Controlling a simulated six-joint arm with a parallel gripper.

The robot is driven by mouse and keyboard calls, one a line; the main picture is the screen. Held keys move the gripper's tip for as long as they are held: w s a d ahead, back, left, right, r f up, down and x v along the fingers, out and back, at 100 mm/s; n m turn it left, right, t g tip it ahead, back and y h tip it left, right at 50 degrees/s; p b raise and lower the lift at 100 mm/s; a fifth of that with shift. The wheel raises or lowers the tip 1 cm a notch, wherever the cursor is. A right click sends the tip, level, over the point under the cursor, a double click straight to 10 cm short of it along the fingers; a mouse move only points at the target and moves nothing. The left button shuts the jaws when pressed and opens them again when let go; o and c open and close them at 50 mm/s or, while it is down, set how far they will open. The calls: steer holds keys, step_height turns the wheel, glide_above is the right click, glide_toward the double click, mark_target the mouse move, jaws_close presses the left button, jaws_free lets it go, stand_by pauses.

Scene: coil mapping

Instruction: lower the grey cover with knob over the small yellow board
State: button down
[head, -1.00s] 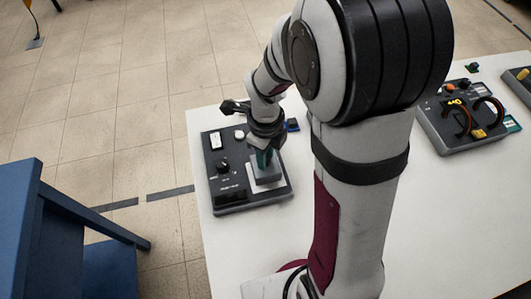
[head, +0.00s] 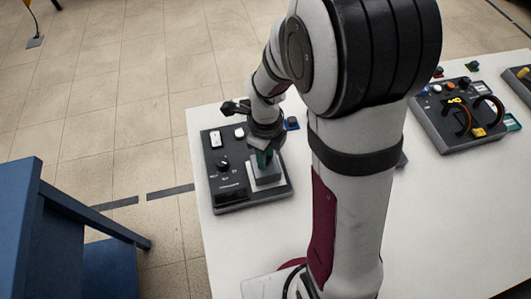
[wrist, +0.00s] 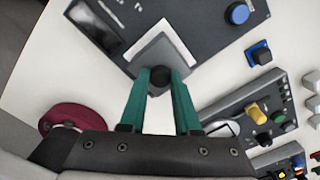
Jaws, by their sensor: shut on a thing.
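The grey cover (head: 266,172) sits over the pale square area at the right front part of a dark control panel in the head view. It also shows in the wrist view (wrist: 150,62), roughly flat over a lighter square. My gripper (wrist: 160,78) has its teal fingers shut on the cover's black knob (wrist: 160,84). In the head view my gripper (head: 264,156) is directly above the cover. The small yellow board is not visible in either view. I cannot tell whether the cover touches the panel.
The dark panel (head: 225,188) lies on the white table (head: 450,220). A blue button (wrist: 237,14) is on the panel. A small blue block (wrist: 259,54) stands beside it. Another device (head: 455,130) with coils stands right. A blue chair (head: 50,210) is at left.

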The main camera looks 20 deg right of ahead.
steer(key=shift+f, duration=0.1)
steer(key=shift+c, duration=0.3)
jaws_free()
stand_by(0.4)
steer(key=shift+r, duration=3.5)
steer(key=s+a+r+n+y, duration=0.1)
steer(key=s+r+n, duration=0.2)
steer(key=s+n, duration=0.6)
steer(key=s+a+r+n, duration=0.1)
steer(key=s+r+n, duration=0.2)
steer(key=s+n, duration=0.6)
steer(key=n, duration=0.3)
steer(key=shift+a+y, duration=0.35)
steer(key=shift+y, duration=0.05)
